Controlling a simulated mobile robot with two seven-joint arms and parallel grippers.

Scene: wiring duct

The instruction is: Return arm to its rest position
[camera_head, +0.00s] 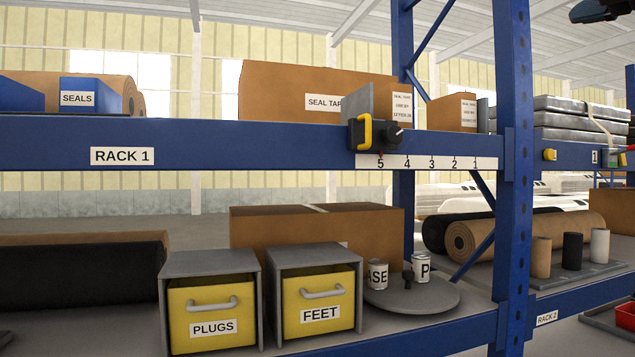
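Neither of my grippers can be made out in the head view. A dark, rounded object (603,10) is cut off by the top right corner; I cannot tell what it is. The blue rack beam labelled RACK 1 (220,141) runs across the view. On it sits a black device with a knob and a yellow handle (366,132), above a white scale strip (426,163) numbered 5 to 1. Nothing is seen touching it.
On the lower shelf stand yellow drawers marked PLUGS (212,306) and FEET (319,288). Beside them a round grey tray (425,298) holds two labelled cans. A blue upright (516,180) stands right of centre. Cardboard boxes (290,90) sit on the upper shelf.

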